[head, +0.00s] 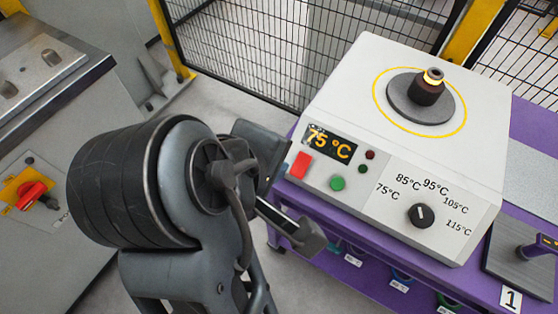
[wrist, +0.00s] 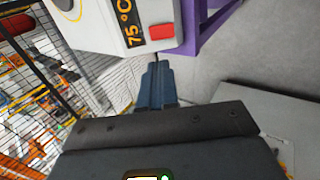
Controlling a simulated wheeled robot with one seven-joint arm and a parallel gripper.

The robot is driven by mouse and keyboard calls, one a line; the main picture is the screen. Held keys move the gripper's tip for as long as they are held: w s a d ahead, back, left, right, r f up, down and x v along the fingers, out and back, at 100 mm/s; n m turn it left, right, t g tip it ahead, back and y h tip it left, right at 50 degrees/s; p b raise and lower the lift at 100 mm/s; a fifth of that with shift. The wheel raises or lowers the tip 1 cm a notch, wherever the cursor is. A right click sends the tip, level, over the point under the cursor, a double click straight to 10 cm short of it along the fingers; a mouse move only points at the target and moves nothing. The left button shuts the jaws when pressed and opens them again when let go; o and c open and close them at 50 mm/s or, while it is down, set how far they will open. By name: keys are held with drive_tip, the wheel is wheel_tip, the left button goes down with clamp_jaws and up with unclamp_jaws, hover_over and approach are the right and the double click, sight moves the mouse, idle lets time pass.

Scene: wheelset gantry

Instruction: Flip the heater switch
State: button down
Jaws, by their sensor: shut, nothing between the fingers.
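The heater (head: 390,110) is a white box on a purple table, with a round dark plate on top holding a dark ring-shaped part that glows orange. Its front panel has a display (head: 330,143) reading 75 °C and a red switch (head: 300,165) at the left end. The red switch also shows in the wrist view (wrist: 161,31). My gripper (wrist: 156,62) is shut and empty. In the wrist view its fingertips appear just below the heater's panel, near the red switch; I see no clear contact.
Right of the switch are a green button (head: 337,183), small dark red and green lamps and a black dial (head: 421,215) with temperature marks. A mesh fence (head: 250,50) stands behind. A grey cabinet with a red knob (head: 32,194) is at left. Floor between is clear.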

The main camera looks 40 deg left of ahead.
sight(295, 170)
drive_tip(key=shift+s+a+f+g+b, duration=0.2)
drive_tip(key=shift+a+f+g+b, duration=0.1)
drive_tip(key=shift+f, duration=0.1)
drive_tip(key=x, duration=1.4)
drive_tip(key=shift+d, duration=0.1)
